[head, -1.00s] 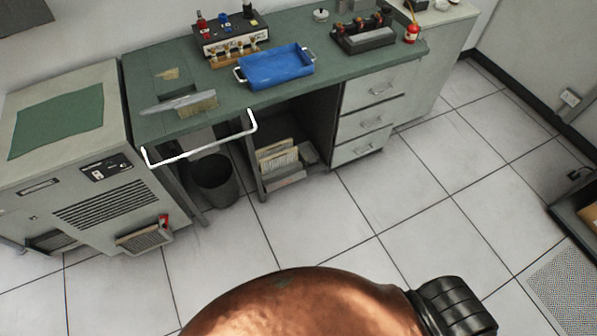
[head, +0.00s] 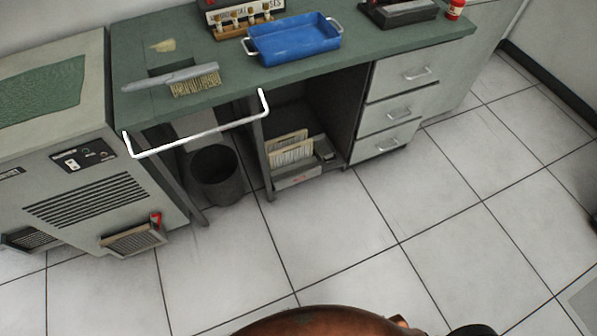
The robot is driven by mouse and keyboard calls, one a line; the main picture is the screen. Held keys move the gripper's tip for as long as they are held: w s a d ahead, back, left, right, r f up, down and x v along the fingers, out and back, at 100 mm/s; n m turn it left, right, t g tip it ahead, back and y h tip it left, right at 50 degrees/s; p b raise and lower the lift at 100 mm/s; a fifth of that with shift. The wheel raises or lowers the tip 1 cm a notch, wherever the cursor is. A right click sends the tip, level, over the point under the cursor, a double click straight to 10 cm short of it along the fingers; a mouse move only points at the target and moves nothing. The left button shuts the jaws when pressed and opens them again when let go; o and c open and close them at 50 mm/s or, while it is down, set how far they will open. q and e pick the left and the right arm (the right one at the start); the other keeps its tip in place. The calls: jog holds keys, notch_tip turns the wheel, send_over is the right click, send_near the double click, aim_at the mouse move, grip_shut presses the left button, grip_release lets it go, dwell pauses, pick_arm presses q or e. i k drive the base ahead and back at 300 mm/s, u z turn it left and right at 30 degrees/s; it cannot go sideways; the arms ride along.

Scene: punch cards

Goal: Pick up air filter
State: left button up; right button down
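A framed, finned panel that looks like the air filter (head: 135,239) is at the lower front of the grey cabinet machine (head: 95,170) at the left. It is tilted, and a small red part (head: 156,220) shows at its upper right corner. I cannot tell whether it is fixed to the machine. A similar dark grille (head: 30,239) sits in a recess further left on the machine. Neither of my grippers is in view.
A green-topped bench (head: 350,60) holds a brush (head: 190,82) and a blue tray (head: 294,40). A white rail (head: 200,137) juts from its front. A dark bin (head: 217,175) and a file box (head: 293,160) are beneath. The tiled floor (head: 330,235) in front is clear.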

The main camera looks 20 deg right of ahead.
aim_at(138, 238)
jog(key=z, duration=0.3)
jog(key=i, duration=0.85)
jog(key=u, duration=0.5)
jog(key=i, duration=0.75)
jog(key=u, duration=0.75)
